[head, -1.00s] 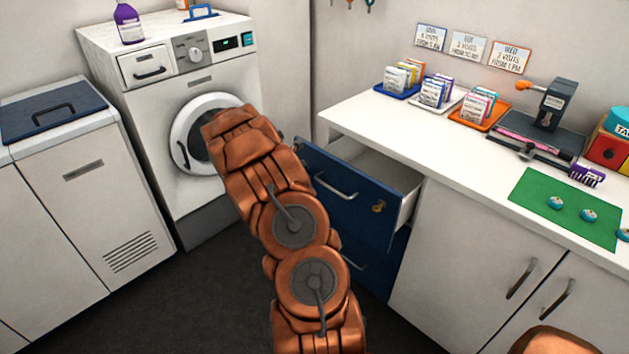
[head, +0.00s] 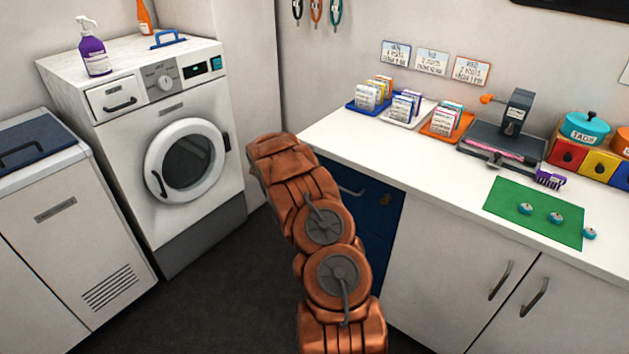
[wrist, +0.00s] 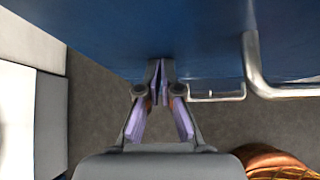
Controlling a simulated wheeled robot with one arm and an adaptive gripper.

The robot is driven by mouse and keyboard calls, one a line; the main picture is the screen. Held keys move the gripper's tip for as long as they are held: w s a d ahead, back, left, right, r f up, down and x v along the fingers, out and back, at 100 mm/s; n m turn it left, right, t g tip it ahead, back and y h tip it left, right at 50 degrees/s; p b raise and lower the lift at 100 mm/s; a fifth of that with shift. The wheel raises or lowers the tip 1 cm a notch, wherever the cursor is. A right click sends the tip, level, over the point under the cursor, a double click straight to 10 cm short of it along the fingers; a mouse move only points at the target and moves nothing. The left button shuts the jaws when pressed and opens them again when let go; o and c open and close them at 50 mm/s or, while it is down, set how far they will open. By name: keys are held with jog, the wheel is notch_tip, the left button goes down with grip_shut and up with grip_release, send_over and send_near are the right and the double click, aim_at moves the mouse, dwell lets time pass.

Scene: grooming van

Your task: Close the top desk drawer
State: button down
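The top desk drawer (head: 371,190) has a dark blue front with a bar handle and a small brass lock. In the head view its front looks flush with the desk, and no open interior shows; my arm hides part of it. In the wrist view the blue front (wrist: 100,30) fills the top, with a metal handle (wrist: 254,70) at right. My gripper (wrist: 160,68) is shut and empty, its fingertips at the blue front, left of the handle; contact is hard to tell. The head view does not show the fingers.
A lower blue drawer (head: 374,250) is below, its handle (wrist: 216,96) showing in the wrist view. The white desktop (head: 345,135) holds card trays, a green mat (head: 540,222) and a clamp tool. A washing machine (head: 165,110) stands at left. Dark floor is free between.

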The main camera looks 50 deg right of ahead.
jog(key=shift+s+d+r, duration=0.2)
jog(key=shift+d+r, duration=0.1)
jog(key=shift+d, duration=0.1)
jog(key=a+r+b, duration=0.3)
jog(key=a+r, duration=0.3)
jog(key=a, duration=0.6)
jog(key=shift+a, duration=0.15)
